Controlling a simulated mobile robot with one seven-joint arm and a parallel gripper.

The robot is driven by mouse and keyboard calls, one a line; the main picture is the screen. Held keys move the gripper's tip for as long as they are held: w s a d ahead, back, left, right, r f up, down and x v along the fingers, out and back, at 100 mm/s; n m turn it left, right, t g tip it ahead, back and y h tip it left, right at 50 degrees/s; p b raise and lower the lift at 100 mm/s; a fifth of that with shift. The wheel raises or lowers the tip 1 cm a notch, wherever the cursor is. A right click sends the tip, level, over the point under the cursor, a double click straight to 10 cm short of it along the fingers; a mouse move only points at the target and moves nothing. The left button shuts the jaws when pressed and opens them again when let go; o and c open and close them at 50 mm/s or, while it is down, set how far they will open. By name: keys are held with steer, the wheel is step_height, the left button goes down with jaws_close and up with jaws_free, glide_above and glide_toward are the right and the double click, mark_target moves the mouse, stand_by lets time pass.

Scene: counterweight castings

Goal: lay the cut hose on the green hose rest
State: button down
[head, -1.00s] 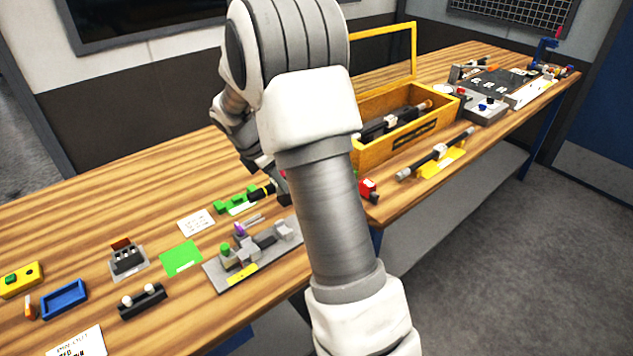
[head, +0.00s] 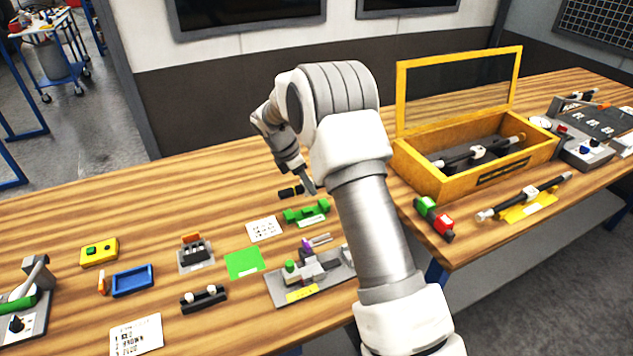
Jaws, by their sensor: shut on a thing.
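The cut hose (head: 287,193) is a short black piece with a lighter band. It shows just left of my gripper (head: 308,188), which is shut on it; my wrist and fingers partly cover its right end. The green hose rest (head: 292,216) lies on the wooden bench, a green block with raised ends and a pale label at its front. In the picture the hose is just above the rest's left half, with a strip of bench between them. I cannot tell its height over the bench.
A white printed card (head: 264,229) and a flat green square (head: 244,263) lie left of the rest. A grey fixture plate (head: 283,294) stands in front. A yellow lidded box (head: 450,190) and a red-and-green part (head: 434,216) are to the right. Bench behind the hose is clear.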

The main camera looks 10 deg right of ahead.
mark_target(311, 208)
steer(key=shift+w+a, duration=0.15)
steer(key=shift+w, duration=0.15)
steer(key=shift+s, duration=0.1)
steer(key=shift+f+b, duration=1.3)
steer(key=shift+f, duration=1.55)
steer(key=shift+f, duration=0.7)
steer(key=shift+c, duration=1.8)
jaws_free()
steer(key=shift+r, duration=0.1)
